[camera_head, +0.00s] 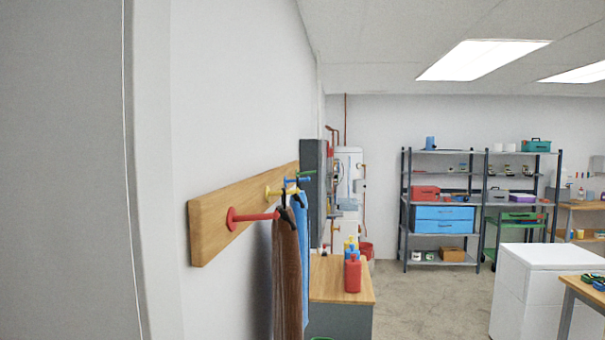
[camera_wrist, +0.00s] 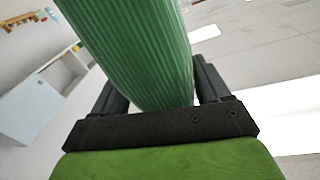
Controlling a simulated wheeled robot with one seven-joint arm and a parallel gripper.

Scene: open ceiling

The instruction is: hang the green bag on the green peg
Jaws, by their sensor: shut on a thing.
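In the wrist view, my gripper (camera_wrist: 160,90) is shut on the green bag (camera_wrist: 125,45), a ribbed green shape that stretches up and away between the dark fingers. Its far end is cut off by the frame edge. The head view shows neither my gripper nor the green bag. The green peg (camera_head: 306,173) is at the far end of the wooden rail (camera_head: 208,222) on the left wall in the head view, small and partly crowded by the nearer pegs. The rail also shows small at the top left of the wrist view (camera_wrist: 13,22).
A red peg (camera_head: 250,216), a yellow peg (camera_head: 273,192) and a blue peg (camera_head: 292,181) stick out nearer on the rail. A brown cloth item (camera_head: 286,270) and a blue one (camera_head: 299,245) hang there. A wooden-topped cabinet (camera_head: 325,288) with bottles stands below. Open floor lies to the right.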

